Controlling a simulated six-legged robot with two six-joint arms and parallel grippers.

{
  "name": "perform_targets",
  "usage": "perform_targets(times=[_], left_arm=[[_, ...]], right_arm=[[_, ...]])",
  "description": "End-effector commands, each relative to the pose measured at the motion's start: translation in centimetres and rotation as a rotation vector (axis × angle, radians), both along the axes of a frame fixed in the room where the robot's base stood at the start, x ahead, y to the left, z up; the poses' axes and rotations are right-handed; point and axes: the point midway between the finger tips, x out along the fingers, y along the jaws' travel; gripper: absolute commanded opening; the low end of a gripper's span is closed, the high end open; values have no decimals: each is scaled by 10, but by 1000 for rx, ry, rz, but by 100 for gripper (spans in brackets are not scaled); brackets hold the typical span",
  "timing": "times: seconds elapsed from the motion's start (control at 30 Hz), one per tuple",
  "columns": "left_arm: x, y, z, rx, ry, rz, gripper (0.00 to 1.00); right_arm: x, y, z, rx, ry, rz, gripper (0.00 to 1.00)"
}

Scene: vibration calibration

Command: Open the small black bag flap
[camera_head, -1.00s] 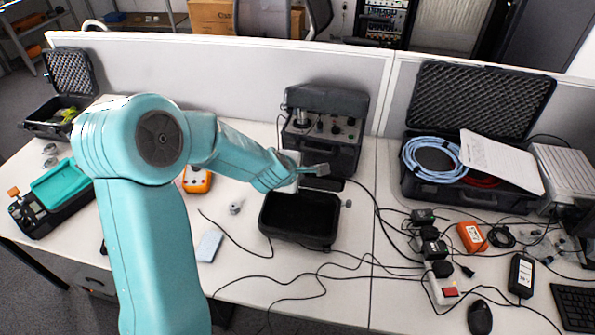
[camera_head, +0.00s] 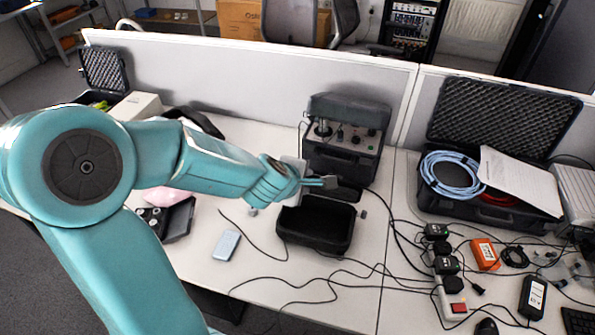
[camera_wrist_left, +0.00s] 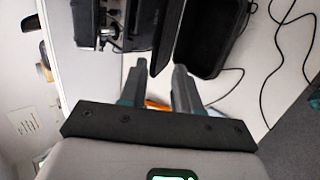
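The small black bag (camera_head: 315,228) lies open on the white table, its dark inside showing from above. Its flap (camera_head: 347,191) is raised at the far side, partly hidden behind my gripper. My left gripper (camera_head: 330,182) is just above the bag's far edge, by the flap. In the left wrist view the bag (camera_wrist_left: 212,40) is at the upper right and the flap (camera_wrist_left: 168,35) runs down toward the gap between my open fingers (camera_wrist_left: 161,72). Whether they touch the flap I cannot tell. My right gripper is not in view.
A black instrument case (camera_head: 345,140) stands close behind the bag. Cables lie in front and to the right. A light-blue box (camera_head: 227,245) lies to the left. An open case with blue hose (camera_head: 452,172) is at right.

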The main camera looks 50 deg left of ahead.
Motion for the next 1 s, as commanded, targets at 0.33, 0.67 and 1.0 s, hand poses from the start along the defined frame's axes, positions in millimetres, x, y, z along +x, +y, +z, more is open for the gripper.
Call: perform_targets(times=[0.33, 0.67, 1.0], left_arm=[[-28, -11, 30, -1, 1, -1, 32], [-28, -11, 29, 5, 3, -7, 6], [-29, 14, 40, 411, 114, -232, 0]], right_arm=[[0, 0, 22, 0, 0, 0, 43], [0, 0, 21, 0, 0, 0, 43], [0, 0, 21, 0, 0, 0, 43]])
